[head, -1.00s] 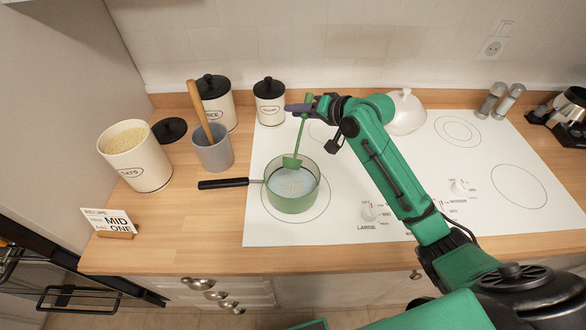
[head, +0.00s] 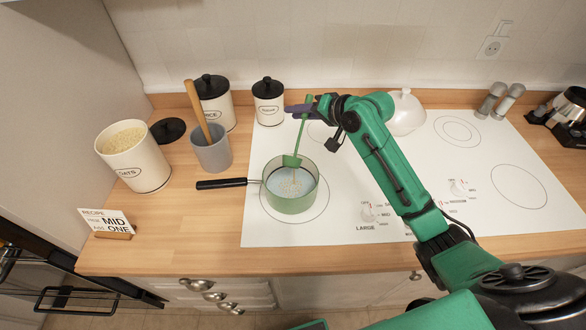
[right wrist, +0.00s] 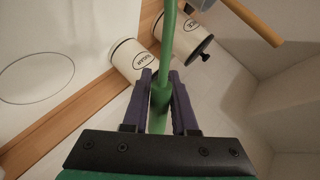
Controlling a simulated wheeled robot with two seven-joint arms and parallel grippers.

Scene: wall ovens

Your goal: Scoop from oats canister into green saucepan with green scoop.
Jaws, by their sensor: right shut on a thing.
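The cream oats canister (head: 147,172) stands open at the left, filled with pale oats (head: 124,140). The green saucepan (head: 291,202) sits on the front left burner, its black handle (head: 222,183) pointing left. Pale bluish liquid (head: 280,182) with a tan patch (head: 296,187) shows in it. My right gripper (head: 300,108) is shut on the upper handle of the green scoop (head: 301,135), above and behind the pan. The scoop hangs steeply, its head at the pan's back rim; its contents cannot be seen. The right wrist view shows the handle (right wrist: 168,50) between the fingers (right wrist: 160,95). My left gripper is out of view.
A grey crock (head: 212,152) with a wooden utensil stands between canister and pan. A black lid (head: 169,130) lies behind the oats. Rice (head: 216,104) and sugar (head: 269,106) canisters stand at the wall. A recipe card (head: 106,222) stands front left. The right cooktop (head: 470,150) is mostly clear.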

